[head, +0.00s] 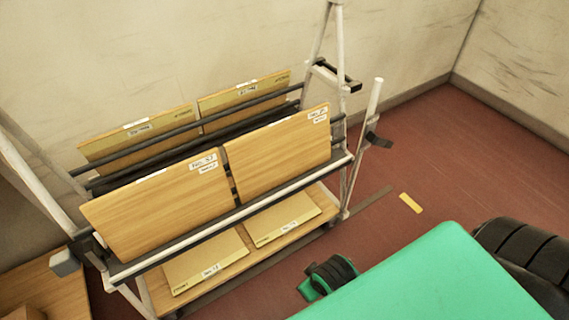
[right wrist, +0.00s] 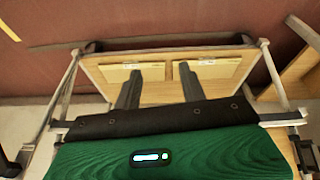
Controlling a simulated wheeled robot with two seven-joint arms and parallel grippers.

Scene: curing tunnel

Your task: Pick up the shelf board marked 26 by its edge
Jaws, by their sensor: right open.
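Two wooden boards lean side by side on the front of a white-framed rack, the left one (head: 160,208) lower in the picture than the right one (head: 280,148). Each has white labels at its upper right corner; the numbers are too blurred to read surely, so I cannot tell which board is 26. Their upper edges are exposed. My right gripper (right wrist: 160,72) is open and empty in the right wrist view, its two dark fingers apart. It hides much of the rack there. My left gripper is not in view.
The rack frame (head: 22,178) has dark rails (head: 155,136) behind the boards. Two more boards (head: 140,136) (head: 245,93) lean at the back. Labelled panels (head: 207,262) (head: 283,219) lie on the lower shelf. A yellow strip (head: 410,203) lies on open red floor right of the rack.

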